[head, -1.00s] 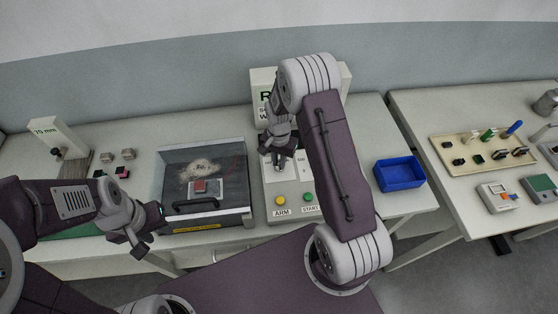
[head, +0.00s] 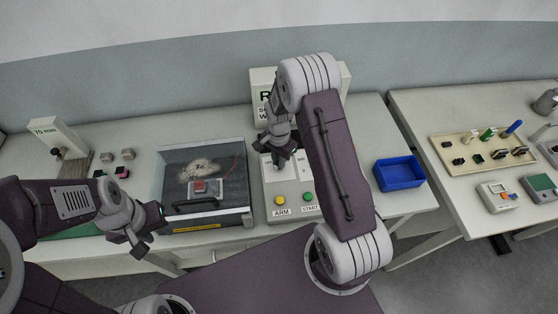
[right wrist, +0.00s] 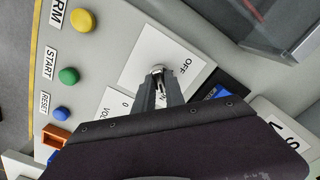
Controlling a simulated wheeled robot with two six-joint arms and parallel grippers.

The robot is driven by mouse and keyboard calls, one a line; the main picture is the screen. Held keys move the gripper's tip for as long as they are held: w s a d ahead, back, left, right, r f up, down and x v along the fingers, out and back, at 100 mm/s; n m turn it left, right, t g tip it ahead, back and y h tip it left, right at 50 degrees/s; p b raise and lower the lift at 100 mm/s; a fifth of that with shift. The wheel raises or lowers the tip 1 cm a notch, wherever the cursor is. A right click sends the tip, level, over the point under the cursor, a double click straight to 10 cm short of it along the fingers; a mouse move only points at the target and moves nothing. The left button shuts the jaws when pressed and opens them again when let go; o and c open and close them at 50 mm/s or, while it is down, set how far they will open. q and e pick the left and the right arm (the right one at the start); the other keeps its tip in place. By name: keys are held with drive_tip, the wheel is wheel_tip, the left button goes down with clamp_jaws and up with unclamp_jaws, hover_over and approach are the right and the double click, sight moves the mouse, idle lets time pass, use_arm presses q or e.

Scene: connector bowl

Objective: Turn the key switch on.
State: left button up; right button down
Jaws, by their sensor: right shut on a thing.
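The key switch (right wrist: 158,69) is a small metal part on a white plate (right wrist: 148,50) marked OFF in the right wrist view. My right gripper (right wrist: 160,78) is shut on the key, its fingers reaching over the plate. The rest of the plate's lettering is partly covered by the gripper. In the head view my right gripper (head: 281,159) is over the upper part of the grey control panel (head: 290,190), and the arm hides the key there. My left gripper (head: 149,239) looks open and empty, in front of the table's front edge.
The panel has a yellow ARM button (right wrist: 82,20), a green START button (right wrist: 69,76) and a blue RESET button (right wrist: 61,112). A clear-lidded box (head: 205,217) stands left of the panel. A blue bin (head: 399,174) is to the right.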

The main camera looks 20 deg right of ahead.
drive_tip(key=c, duration=1.4)
unclamp_jaws()
drive_tip(key=shift+r, duration=0.1)
drive_tip(key=shift+a, duration=0.1)
wheel_tip(320, 180, up, 9)
drive_tip(key=b, duration=0.1)
